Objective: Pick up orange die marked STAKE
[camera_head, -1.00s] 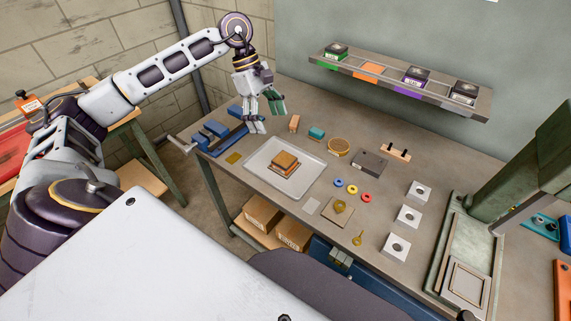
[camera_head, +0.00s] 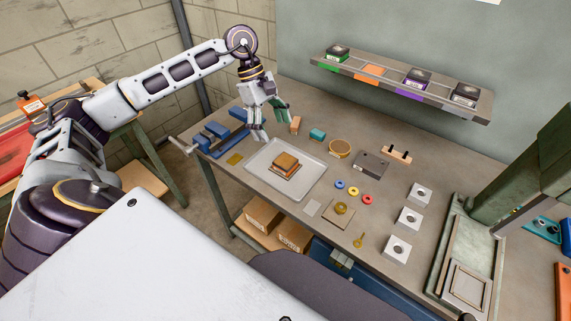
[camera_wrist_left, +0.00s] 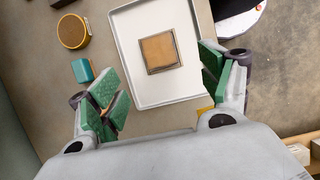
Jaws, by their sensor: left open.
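A square block with an orange-tan top (camera_head: 285,161), dark sides and an orange edge at its base sits in the pale tray (camera_head: 262,187). It appears to be the orange die, but I cannot read STAKE on it. In the left wrist view the block (camera_wrist_left: 158,50) lies in the tray (camera_wrist_left: 126,25), ahead of and roughly between my fingers. My left gripper (camera_head: 272,125) is open and empty above the bench, behind the tray, apart from the block. The left wrist view shows its green finger pads (camera_wrist_left: 163,85) spread wide. My right gripper is not in view.
A teal block (camera_head: 317,134), a tan block (camera_head: 295,124) and a round brass-rimmed item (camera_head: 340,148) stand near the tray. A blue vise (camera_head: 222,136) is left of it. A wall shelf (camera_head: 330,68) holds several dark blocks and has a bare orange patch (camera_head: 372,70).

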